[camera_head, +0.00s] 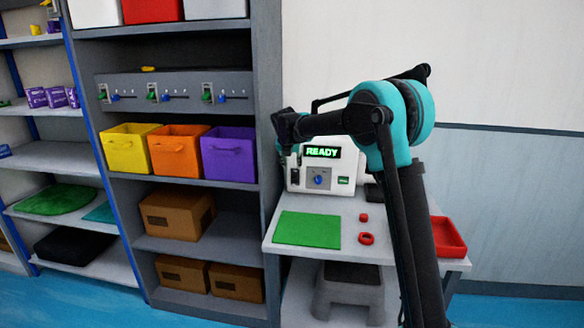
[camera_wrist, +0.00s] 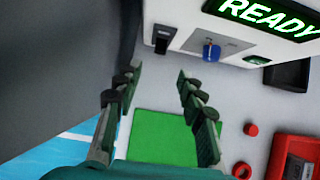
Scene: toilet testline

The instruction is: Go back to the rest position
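My gripper (camera_wrist: 152,85) is open and empty in the wrist view, its two dark green fingers spread apart. It hangs over the table near the left front of the white test machine (camera_head: 343,172), whose display reads READY in green. The machine also shows at the top of the wrist view (camera_wrist: 185,38), with a blue knob (camera_wrist: 211,52). In the head view my arm reaches across in front of the table, and the gripper is mostly hidden behind the arm's links beside the shelf.
A green mat (camera_head: 307,229), two small red parts (camera_head: 366,238) and a red tray (camera_head: 447,238) lie on the white table (camera_head: 340,254). A grey step stool (camera_head: 348,290) is underneath. A grey shelf (camera_head: 268,100) with coloured bins stands close on the left.

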